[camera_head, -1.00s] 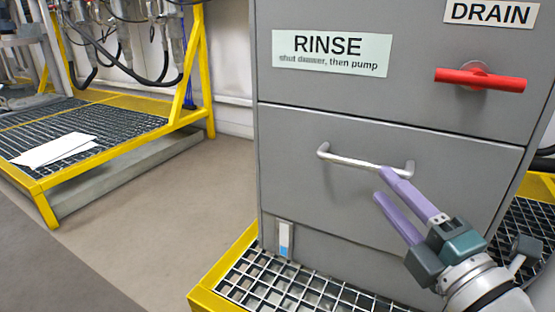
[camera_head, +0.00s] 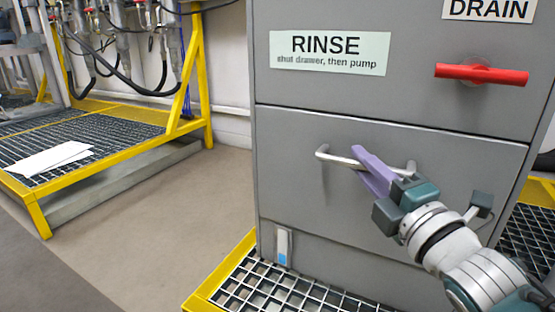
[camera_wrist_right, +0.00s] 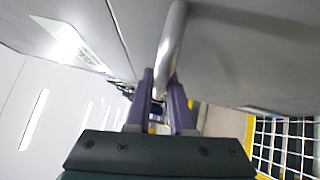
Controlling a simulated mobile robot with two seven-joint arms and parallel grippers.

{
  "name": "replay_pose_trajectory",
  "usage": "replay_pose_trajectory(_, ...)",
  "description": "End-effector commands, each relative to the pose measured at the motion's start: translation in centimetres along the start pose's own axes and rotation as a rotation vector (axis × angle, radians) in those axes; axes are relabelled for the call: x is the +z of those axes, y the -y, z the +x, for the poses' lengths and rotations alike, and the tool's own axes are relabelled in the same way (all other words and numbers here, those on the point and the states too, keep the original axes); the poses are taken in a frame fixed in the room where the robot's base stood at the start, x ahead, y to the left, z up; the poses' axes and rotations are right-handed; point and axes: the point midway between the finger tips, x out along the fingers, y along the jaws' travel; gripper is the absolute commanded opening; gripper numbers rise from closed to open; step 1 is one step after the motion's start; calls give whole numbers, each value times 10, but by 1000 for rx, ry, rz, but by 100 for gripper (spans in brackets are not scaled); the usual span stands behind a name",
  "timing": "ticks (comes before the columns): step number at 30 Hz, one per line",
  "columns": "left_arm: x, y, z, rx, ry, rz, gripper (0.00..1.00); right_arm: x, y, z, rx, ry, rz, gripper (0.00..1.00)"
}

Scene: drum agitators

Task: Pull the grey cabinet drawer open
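The grey cabinet drawer (camera_head: 300,195) is flush in the cabinet front and looks shut. Its metal bar handle (camera_head: 335,158) runs across the upper part of the drawer front. My right gripper (camera_head: 362,163) is at the middle of the handle, its two purple fingers on either side of the bar. In the right wrist view the handle (camera_wrist_right: 172,40) runs down between the fingertips (camera_wrist_right: 162,85) with little or no gap, so the gripper looks shut on it. My left gripper is not in view.
A red DRAIN lever (camera_head: 480,74) sticks out above the drawer, beside a RINSE label (camera_head: 330,53). A yellow-edged grating (camera_head: 265,285) lies at the cabinet's foot. The floor (camera_head: 150,230) to the left is clear, up to a yellow-framed platform (camera_head: 110,160).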

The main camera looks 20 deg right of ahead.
Motion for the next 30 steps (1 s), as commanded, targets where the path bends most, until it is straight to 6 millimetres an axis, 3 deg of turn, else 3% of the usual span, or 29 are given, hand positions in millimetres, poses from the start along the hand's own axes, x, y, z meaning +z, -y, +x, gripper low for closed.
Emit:
replay_pose_trajectory(5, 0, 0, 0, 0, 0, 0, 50, 0, 0, 0, 0, 0, 0, 0)
replay_pose_trajectory(30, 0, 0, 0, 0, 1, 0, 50, 0, 0, 0, -1, 0, 0, 0)
